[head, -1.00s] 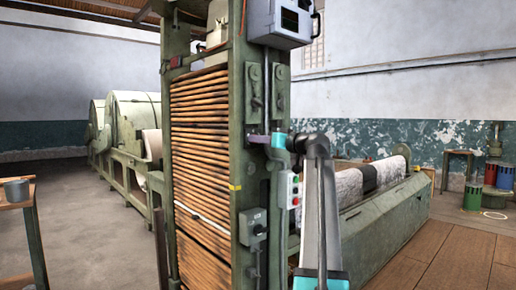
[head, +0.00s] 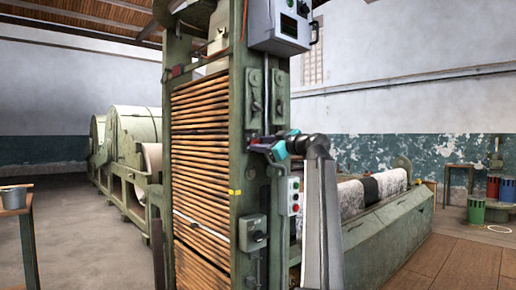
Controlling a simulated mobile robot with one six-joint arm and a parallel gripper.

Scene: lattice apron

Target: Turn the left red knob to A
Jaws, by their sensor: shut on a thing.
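My gripper (head: 262,145) is at the front face of the green machine post (head: 236,160), at mid-height. Its jaws are shut, with a small red part showing at them. I take this for the red knob (head: 264,139), though it is mostly hidden by the jaws and tiny here. The teal part of my wrist sits tilted just right of the post. No letter A or other marking around the knob can be read, so its setting cannot be told. A second red knob cannot be made out.
A button box (head: 293,195) with red and green buttons and a grey switch box (head: 252,232) sit below my gripper. A grey screen box (head: 279,25) hangs above. A roller trough (head: 390,235) runs behind my arm. Floor is open at left.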

